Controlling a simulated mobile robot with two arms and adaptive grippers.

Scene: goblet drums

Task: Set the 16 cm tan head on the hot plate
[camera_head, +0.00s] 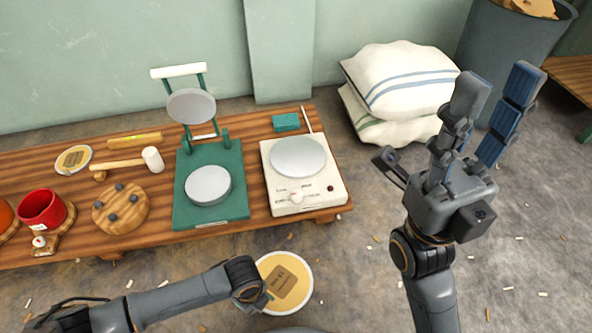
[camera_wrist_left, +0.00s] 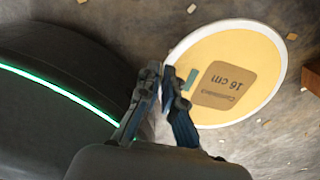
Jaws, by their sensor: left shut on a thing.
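The 16 cm tan head (camera_head: 300,270) is a round tan disc with a white rim and a brown label. In the left wrist view the label on the head (camera_wrist_left: 262,58) reads "16 cm", upside down. My left gripper (camera_head: 262,298) is shut on the head's near-left edge; its fingertips (camera_wrist_left: 166,78) meet at the rim. The head is held out in front of the bench, over the floor. The hot plate (camera_head: 279,192) is a cream box with a bare round grey plate on top, at the bench's right end. My right gripper (camera_head: 496,92) is open and empty, pointing up at the right.
A green press (camera_head: 240,207) with two grey discs stands left of the hot plate. A teal block (camera_head: 286,122) and a thin rod are behind the plate. A mallet (camera_head: 152,159), red mug (camera_head: 40,209) and wooden disc (camera_head: 121,222) lie farther left. White sacks (camera_head: 408,75) rest behind.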

